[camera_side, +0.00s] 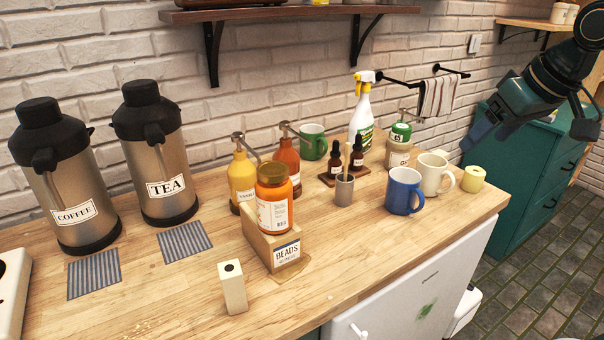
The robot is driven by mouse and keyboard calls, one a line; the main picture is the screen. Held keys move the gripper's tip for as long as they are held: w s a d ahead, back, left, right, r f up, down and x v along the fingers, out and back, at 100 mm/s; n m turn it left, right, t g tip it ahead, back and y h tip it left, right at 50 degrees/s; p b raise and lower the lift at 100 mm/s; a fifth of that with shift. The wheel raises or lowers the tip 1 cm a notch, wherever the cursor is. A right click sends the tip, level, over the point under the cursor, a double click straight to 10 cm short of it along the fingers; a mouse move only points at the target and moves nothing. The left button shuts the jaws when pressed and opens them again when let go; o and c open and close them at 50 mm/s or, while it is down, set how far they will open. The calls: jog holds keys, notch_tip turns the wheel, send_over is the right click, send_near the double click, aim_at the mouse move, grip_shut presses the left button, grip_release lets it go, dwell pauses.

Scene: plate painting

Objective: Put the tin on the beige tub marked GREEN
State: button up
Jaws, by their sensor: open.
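A small green tin (401,132) with a pale band and label stands upright on a beige tub (398,154) toward the back right of the counter. It appears to rest on the tub's top. The tub's label is too small to read. My gripper (528,140) is at the upper right, open and empty, above the floor beside the teal cabinet. It is well to the right of the tin and apart from it.
A cream mug (436,174), a blue mug (404,191) and a yellow pot (473,179) stand in front of the tub. A spray bottle (361,115) and dropper bottles (335,161) stand left of it. The front right of the wooden counter (380,250) is clear.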

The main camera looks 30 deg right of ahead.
jog(key=s+a+f, duration=0.1)
jog(key=s+f, duration=0.2)
jog(key=s, duration=0.3)
jog(key=s+a+f+n, duration=0.1)
jog(key=s+a+f, duration=0.1)
jog(key=s, duration=0.4)
jog(key=shift+s+f+y, duration=0.25)
jog(key=shift+f+y, duration=0.15)
jog(key=shift+o, duration=0.5)
jog(key=shift+a, duration=0.1)
